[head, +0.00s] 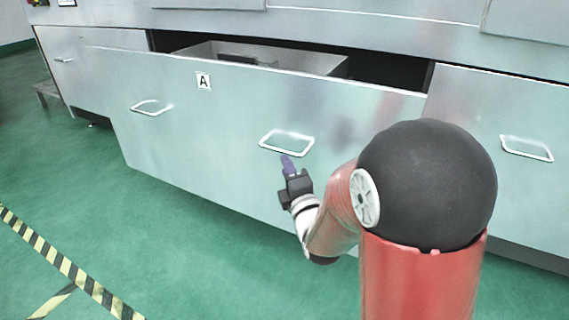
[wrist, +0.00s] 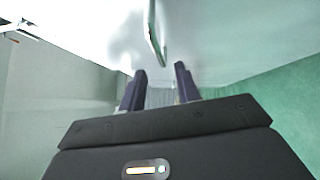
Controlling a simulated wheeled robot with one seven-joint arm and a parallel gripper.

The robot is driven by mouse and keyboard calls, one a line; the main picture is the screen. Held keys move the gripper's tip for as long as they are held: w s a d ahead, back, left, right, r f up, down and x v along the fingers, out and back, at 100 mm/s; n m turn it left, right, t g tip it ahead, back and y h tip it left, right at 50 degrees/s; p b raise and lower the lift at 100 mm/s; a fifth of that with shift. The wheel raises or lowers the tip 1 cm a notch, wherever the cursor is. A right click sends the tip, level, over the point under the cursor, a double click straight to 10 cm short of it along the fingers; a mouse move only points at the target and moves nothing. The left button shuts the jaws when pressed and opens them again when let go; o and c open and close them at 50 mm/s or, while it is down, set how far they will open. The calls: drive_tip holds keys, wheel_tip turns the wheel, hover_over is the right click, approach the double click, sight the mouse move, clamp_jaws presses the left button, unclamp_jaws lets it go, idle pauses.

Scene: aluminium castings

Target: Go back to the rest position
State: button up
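My gripper (head: 289,163) is in front of the drawer marked A, just below its right handle (head: 287,142) in the head view. In the wrist view the two purple fingers of my gripper (wrist: 160,85) stand apart with nothing between them. The handle (wrist: 155,35) shows beyond the fingertips there, apart from them. My red arm with its black joint fills the right front of the head view.
The wide drawer A (head: 225,115) stands pulled open, with a metal bin (head: 300,58) inside. It has another handle (head: 150,107) at left. A closed front with a handle (head: 527,148) is at right. The green floor (head: 190,250) is clear at left, with striped tape (head: 62,262).

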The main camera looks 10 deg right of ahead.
drive_tip(key=s+d+m+g+h, duration=0.1)
drive_tip(key=s+d+m+g, duration=0.25)
drive_tip(key=s+m, duration=0.45)
drive_tip(key=s+d+m+g+h, duration=0.2)
drive_tip(key=s+m+g, duration=0.4)
drive_tip(key=s, duration=0.4)
drive_tip(key=s+d+m+g+h, duration=0.1)
drive_tip(key=s+d+m+g, duration=0.25)
drive_tip(key=s+m, duration=0.5)
wheel_tip(320, 180, up, 14)
drive_tip(key=s+p, duration=0.1)
drive_tip(key=p, duration=1.2)
drive_tip(key=shift+a, duration=0.4)
